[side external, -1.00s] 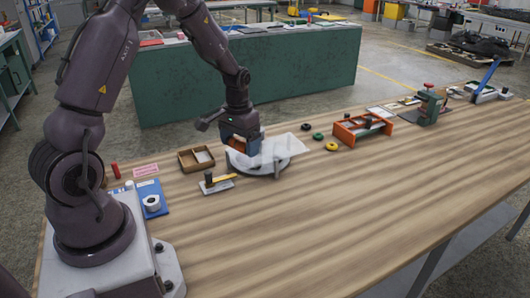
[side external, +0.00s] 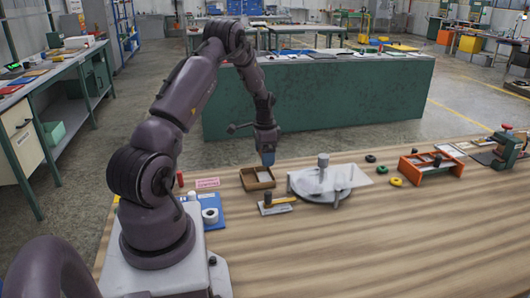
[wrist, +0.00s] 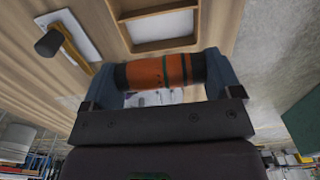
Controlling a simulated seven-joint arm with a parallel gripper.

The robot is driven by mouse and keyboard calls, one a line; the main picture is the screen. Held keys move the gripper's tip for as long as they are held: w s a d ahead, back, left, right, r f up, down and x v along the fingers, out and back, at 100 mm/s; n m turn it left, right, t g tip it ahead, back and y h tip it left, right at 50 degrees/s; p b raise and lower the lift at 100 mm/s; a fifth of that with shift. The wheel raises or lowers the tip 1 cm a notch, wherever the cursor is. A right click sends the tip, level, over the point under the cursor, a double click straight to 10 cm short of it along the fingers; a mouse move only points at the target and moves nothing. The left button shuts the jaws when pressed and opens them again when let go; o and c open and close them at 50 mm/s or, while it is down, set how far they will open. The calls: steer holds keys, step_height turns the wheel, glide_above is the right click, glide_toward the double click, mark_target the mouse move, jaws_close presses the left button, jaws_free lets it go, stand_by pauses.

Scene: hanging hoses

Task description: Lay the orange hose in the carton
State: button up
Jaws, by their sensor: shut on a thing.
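The orange hose (wrist: 150,72), a short thick cylinder with black and dark green bands, lies crosswise between the blue fingers of my gripper (wrist: 160,72) in the wrist view. My gripper is shut on it. In the side view my gripper (side external: 267,157) hangs just above and behind the small brown open box (side external: 246,183), which seems to be the carton. The hose is hard to make out there. The box also shows beyond the hose in the wrist view (wrist: 197,20); it has a divider and a pale inside. The hose is apart from it.
A round grey turntable (side external: 305,190) with a clear plate and a grey post (side external: 323,166) stands right of the box. A yellow-handled tool (side external: 279,202) on a pale plate lies in front. An orange rack (side external: 428,170) is farther right. The front tabletop is clear.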

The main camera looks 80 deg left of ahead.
steer(key=shift+f, duration=2.35)
steer(key=o, duration=0.7)
steer(key=shift+r, duration=0.1)
steer(key=shift+r, duration=3.4)
